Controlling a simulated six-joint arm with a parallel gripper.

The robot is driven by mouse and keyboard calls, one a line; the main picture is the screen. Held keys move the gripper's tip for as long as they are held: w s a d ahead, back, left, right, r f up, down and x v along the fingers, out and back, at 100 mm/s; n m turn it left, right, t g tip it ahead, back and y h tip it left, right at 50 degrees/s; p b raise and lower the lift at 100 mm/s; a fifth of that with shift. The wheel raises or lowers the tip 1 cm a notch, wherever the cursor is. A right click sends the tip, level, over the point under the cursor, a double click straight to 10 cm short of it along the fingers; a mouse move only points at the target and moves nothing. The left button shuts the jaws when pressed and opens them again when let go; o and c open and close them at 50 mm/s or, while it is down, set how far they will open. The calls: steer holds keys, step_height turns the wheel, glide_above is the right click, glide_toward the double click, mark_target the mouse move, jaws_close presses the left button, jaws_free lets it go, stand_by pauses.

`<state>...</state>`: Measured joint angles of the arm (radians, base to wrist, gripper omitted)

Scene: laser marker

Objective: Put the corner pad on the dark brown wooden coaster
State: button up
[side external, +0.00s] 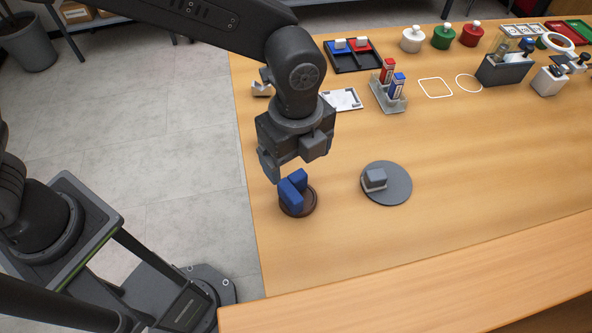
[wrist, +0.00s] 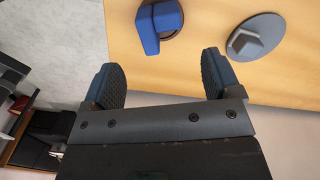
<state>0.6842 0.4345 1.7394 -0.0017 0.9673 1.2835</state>
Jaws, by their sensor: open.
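A blue corner pad, L-shaped (side external: 291,193), rests on the dark brown round coaster (side external: 309,208). In the wrist view the pad (wrist: 148,30) covers much of the coaster (wrist: 174,33), and one arm of it reaches to or past the coaster's edge. My gripper (side external: 288,164) is just above and behind the pad in the side view. In the wrist view my gripper (wrist: 162,62) is open, with nothing between its fingers, and the pad lies beyond the fingertips, apart from them.
A grey round disc (side external: 398,188) with a grey block (side external: 375,178) stands to the right of the coaster. A grey holder (side external: 390,104) with red and blue boxes and a dark tray (side external: 353,65) are farther back. The front right table is clear.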

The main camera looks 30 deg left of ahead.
mark_target(295, 182)
steer(key=shift+r, duration=1.7)
steer(key=s+a+r+n+t, duration=0.2)
steer(key=a+r+n, duration=0.3)
steer(key=a+n, duration=0.4)
steer(key=s+a+r+n+t, duration=0.25)
steer(key=a+r+n, duration=0.3)
steer(key=a, duration=0.65)
steer(key=s+a+f+n+t, duration=0.1)
steer(key=s+a+n, duration=0.4)
steer(key=n, duration=0.3)
steer(key=shift+s+a+f, duration=0.25)
steer(key=shift+s+a, duration=0.15)
steer(key=shift+s, duration=0.2)
